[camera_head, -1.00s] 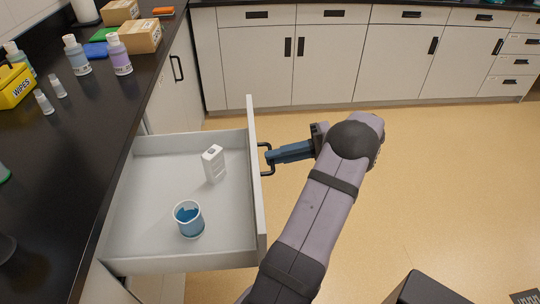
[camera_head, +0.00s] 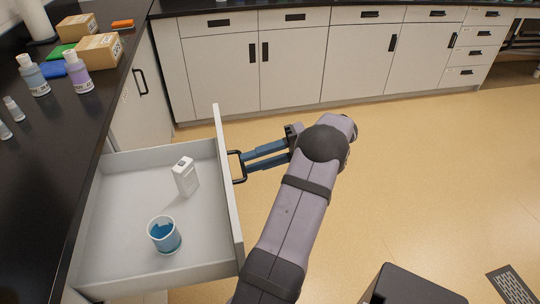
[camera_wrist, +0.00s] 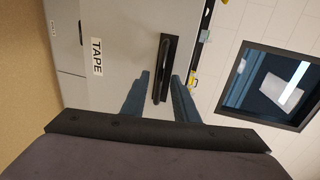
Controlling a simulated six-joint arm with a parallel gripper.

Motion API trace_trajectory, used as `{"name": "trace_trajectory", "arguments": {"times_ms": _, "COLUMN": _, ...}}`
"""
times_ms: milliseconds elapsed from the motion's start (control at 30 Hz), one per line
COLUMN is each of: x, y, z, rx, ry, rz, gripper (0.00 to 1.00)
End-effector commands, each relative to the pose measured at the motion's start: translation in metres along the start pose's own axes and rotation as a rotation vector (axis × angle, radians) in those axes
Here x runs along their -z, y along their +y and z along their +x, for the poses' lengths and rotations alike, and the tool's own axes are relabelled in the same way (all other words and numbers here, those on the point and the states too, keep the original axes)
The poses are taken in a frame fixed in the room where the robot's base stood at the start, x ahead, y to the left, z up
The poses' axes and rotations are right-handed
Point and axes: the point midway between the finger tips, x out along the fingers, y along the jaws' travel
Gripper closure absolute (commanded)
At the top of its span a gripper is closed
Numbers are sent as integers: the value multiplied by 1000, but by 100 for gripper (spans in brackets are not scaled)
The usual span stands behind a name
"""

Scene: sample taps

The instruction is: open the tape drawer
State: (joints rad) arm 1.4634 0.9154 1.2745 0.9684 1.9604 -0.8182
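The tape drawer (camera_head: 105,200) is pulled well out from under the dark counter at the left. Its front panel bears the label TAPE (camera_wrist: 97,57) in the wrist view. Its black handle (camera_head: 237,168) is on the outer face and also shows in the wrist view (camera_wrist: 163,68). My gripper (camera_head: 246,161) is open, its two blue fingers spread apart by the handle. In the wrist view the handle's lower end lies between the fingertips (camera_wrist: 160,78), with gaps at both sides.
Bottles and cardboard boxes (camera_head: 100,50) stand on the counter (camera_head: 75,120). The floor (camera_head: 400,180) to the right is clear, apart from a grate (camera_head: 512,285).

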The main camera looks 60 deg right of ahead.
Motion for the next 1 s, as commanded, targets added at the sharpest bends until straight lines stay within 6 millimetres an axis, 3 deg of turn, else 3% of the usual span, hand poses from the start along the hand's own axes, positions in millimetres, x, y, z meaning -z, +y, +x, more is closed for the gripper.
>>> {"name": "trace_trajectory", "arguments": {"times_ms": 267, "x": 0, "y": -6, "z": -35, "rx": -1, "ry": 2, "rz": 3, "gripper": 73}}
{"name": "trace_trajectory", "arguments": {"times_ms": 1000, "x": 0, "y": -2, "z": -56, "rx": -1, "ry": 0, "rz": 1, "gripper": 73}}
